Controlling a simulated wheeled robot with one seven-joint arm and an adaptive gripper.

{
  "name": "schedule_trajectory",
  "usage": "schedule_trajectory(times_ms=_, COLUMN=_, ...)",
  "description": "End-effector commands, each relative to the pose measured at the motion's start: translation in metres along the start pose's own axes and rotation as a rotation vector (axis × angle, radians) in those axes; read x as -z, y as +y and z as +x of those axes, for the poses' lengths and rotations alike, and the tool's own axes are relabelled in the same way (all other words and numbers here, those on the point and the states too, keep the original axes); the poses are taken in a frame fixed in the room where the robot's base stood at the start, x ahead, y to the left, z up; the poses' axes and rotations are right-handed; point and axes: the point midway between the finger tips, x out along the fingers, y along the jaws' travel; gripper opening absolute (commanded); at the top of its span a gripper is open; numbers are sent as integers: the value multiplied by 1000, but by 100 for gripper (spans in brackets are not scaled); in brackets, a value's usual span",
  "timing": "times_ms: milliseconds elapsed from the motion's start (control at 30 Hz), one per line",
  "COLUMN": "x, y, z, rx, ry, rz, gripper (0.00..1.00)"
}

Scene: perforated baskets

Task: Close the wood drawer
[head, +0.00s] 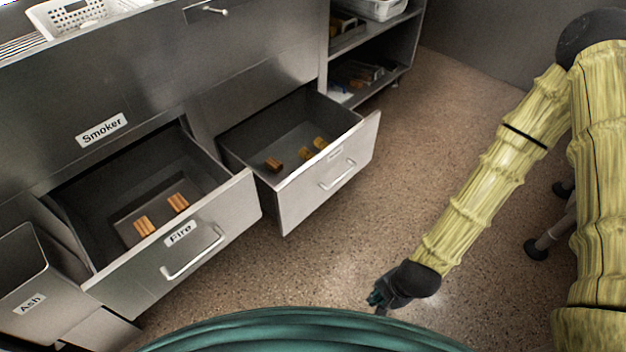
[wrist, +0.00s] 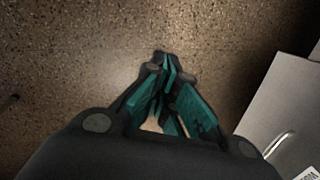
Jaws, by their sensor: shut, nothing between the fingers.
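The right-hand open drawer (head: 305,196) has a grey metal front, a bar handle (head: 338,175) and a small label too blurred to read in the head view. It is pulled out and holds several small wood pieces (head: 274,164). A drawer front (wrist: 284,108), probably the same one, shows at the right edge of the wrist view with part of its handle and a cut-off label. My gripper (head: 379,298) is shut and empty, in front of the drawers, apart from them. Its teal fingers (wrist: 163,62) meet over the floor in the wrist view.
A second open drawer labelled Fire (head: 150,278) stands to the left, with wood blocks inside. An Ash bin (head: 28,300) is at the far left. Shelves (head: 375,75) stand behind the right drawer.

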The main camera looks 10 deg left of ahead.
Motion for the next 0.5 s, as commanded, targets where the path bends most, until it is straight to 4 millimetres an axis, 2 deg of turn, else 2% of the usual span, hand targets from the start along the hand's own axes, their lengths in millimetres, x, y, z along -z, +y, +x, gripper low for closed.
schedule_trajectory(times_ms=33, x=3, y=-23, z=3, rx=40, ry=-11, rz=107, gripper=0)
schedule_trajectory(times_ms=67, x=4, y=-37, z=1, rx=63, ry=-19, rz=171, gripper=0)
schedule_trajectory(times_ms=233, x=11, y=-116, z=-20, rx=183, ry=-96, rz=543, gripper=0)
schedule_trajectory(times_ms=400, x=22, y=-192, z=-59, rx=290, ry=-217, rz=888, gripper=0)
schedule_trajectory(times_ms=500, x=28, y=-228, z=-86, rx=335, ry=-296, rz=1052, gripper=0)
